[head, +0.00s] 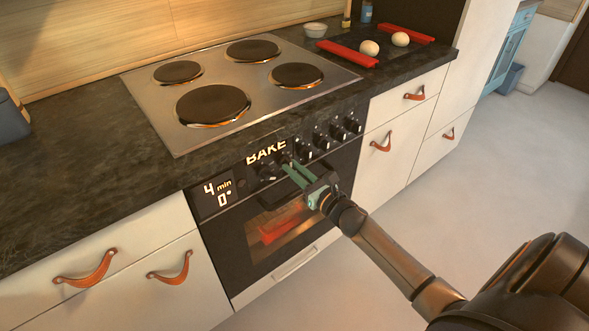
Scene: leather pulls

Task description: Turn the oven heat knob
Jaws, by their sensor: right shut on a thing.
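The oven (225,226) is built in under the counter, with a row of several dark knobs (320,139) along its front panel. Its display (218,193) reads 4 min and 0°, and the word BAKE (266,151) shows above the knobs. My right gripper (289,169) reaches in from the lower right. Its green fingers are shut on a knob near the left end of the row, and they partly hide it. I cannot tell how far that knob is turned. My left gripper is not in view.
A cooktop (160,127) with dark round plates lies above the oven. Drawers with leather pulls (85,270) flank it. Open floor lies right.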

